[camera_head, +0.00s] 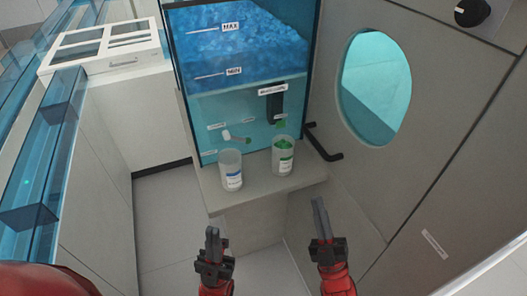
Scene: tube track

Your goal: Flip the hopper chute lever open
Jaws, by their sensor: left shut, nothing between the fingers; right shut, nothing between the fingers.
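The hopper (245,50) is a tall glass-fronted box filled with blue material, with MAX and MIN marks. A small lever (236,138), white at its left end and green at its right, sits low on the front panel between small labels too fine to read. A black chute (275,103) is on the panel to its right, with green bits below it. My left gripper (212,238) is shut and empty, below and in front of the ledge, clear of the lever. My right gripper (320,216) is shut and empty, right of the ledge's front.
A dark handle (322,145) juts from the right wall beside an oval window (375,88). A white counter stands left.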

